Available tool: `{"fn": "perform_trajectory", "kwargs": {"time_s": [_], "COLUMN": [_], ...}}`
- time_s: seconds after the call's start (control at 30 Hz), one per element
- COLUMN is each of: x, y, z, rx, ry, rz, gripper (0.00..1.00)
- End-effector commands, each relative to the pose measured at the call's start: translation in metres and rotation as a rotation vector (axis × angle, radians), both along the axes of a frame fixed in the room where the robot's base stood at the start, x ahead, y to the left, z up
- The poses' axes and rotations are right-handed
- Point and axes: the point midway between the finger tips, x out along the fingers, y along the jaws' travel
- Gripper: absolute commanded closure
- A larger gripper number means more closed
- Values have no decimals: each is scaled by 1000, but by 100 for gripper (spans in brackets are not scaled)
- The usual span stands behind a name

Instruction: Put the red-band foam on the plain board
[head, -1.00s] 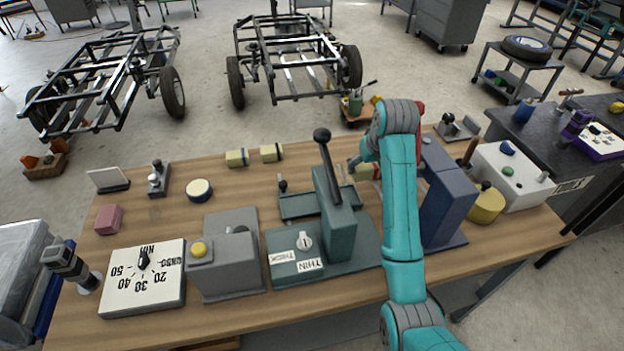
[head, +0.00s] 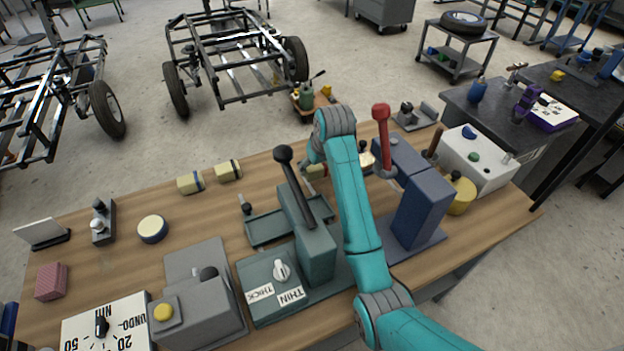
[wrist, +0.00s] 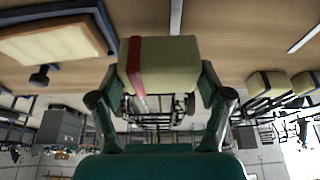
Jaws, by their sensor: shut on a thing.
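My gripper (wrist: 163,78) is shut on a pale yellow foam block (wrist: 172,62) with a red band (wrist: 134,66) near one end, in the wrist view. The fingers press its two sides, and it is held above the wooden table. In the head view, my gripper (head: 311,158) is behind the green press, and the foam (head: 318,171) shows only in part beside my arm. A cream slab (wrist: 50,45) on a dark base lies at the wrist view's upper left. I cannot tell whether it is the plain board.
Foam blocks with a blue band (head: 190,182) and a dark band (head: 228,170) lie at the table's back. The green press (head: 310,235) and blue press (head: 415,205) stand either side of my arm. Bare table (head: 120,265) shows at left.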

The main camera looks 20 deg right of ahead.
Motion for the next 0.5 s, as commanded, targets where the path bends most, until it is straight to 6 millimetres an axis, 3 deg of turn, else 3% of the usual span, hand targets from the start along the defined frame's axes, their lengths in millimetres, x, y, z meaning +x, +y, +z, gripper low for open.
{"fn": "perform_trajectory", "kwargs": {"time_s": [0.4, 0.5], "x": [-1, 0], "y": [0, 0], "z": [-41, -43], "rx": [0, 0], "ry": [2, -1], "rz": [0, 0], "gripper": [47, 47]}}
